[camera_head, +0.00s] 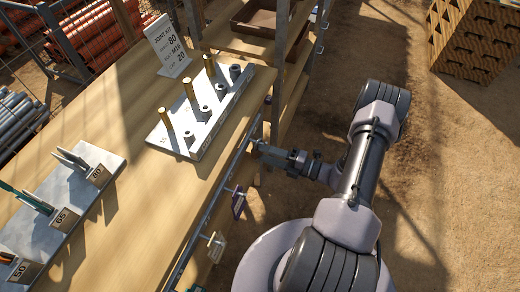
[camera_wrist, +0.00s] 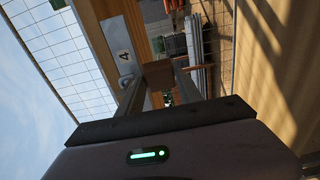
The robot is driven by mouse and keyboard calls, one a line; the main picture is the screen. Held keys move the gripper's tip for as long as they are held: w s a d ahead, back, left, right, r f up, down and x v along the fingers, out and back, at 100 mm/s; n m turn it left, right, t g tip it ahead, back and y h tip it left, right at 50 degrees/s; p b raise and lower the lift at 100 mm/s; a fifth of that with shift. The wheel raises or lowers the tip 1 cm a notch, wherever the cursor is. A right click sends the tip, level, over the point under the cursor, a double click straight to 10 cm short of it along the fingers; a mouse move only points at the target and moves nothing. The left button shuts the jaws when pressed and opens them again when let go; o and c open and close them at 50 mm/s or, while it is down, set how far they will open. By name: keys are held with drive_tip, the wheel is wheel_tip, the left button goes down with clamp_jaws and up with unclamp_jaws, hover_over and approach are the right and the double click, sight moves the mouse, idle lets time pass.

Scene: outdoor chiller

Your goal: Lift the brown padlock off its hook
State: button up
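The brown padlock (camera_wrist: 158,74) sits between the two fingers of my gripper (camera_wrist: 160,82) in the wrist view. Its body fills the width between the fingertips, with no clear gap on either side. In the head view my gripper (camera_head: 262,149) reaches in from the right to the rail on the bench's front edge, with the brown padlock (camera_head: 256,146) small at its tips. The hook and shackle are too small or hidden to make out, so I cannot tell whether the padlock still hangs on it.
A purple padlock (camera_head: 238,203) and a beige padlock (camera_head: 216,246) hang nearer along the rail. A tag marked 4 (camera_wrist: 124,56) stands close beside the fingers. A pegged board (camera_head: 205,120) lies on the wooden bench (camera_head: 120,120). Open sandy ground lies to the right.

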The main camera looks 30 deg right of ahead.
clamp_jaws()
drive_tip(key=s+d+r, duration=0.1)
drive_tip(key=s+d, duration=0.2)
drive_tip(key=s, duration=0.1)
drive_tip(key=shift+s+d+r+p, duration=0.3)
drive_tip(key=shift+s+d+p, duration=0.05)
drive_tip(key=shift+s+d, duration=0.05)
drive_tip(key=o, duration=0.5)
unclamp_jaws()
clamp_jaws()
